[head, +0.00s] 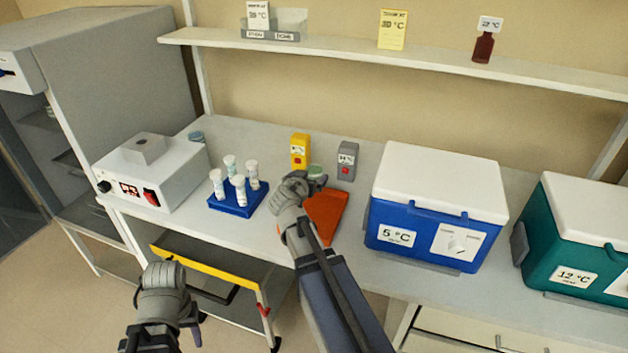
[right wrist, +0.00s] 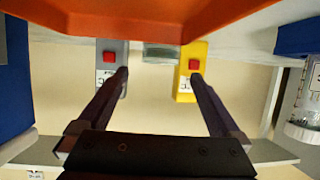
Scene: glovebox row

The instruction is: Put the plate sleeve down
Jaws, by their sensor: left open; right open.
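An orange, flat, tapered piece (head: 328,212), which looks like the plate sleeve, is on the bench just right of my right gripper (head: 306,180). My forearm hides part of its left edge. In the right wrist view the orange piece (right wrist: 150,18) fills the top edge, close to the camera and outside the fingers. My right gripper (right wrist: 158,78) is open, with nothing visible between its fingers. My left gripper (head: 163,275) is open, low in front of the bench, away from the orange piece; its fingertips are hard to make out.
A yellow timer (head: 300,150) and a grey timer (head: 347,160) stand behind the right gripper. A blue rack (head: 236,208) with white-capped tubes is to the left, a blue cooler (head: 420,232) to the right. A teal cooler (head: 560,250) stands farther right. A shelf (head: 400,55) runs above.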

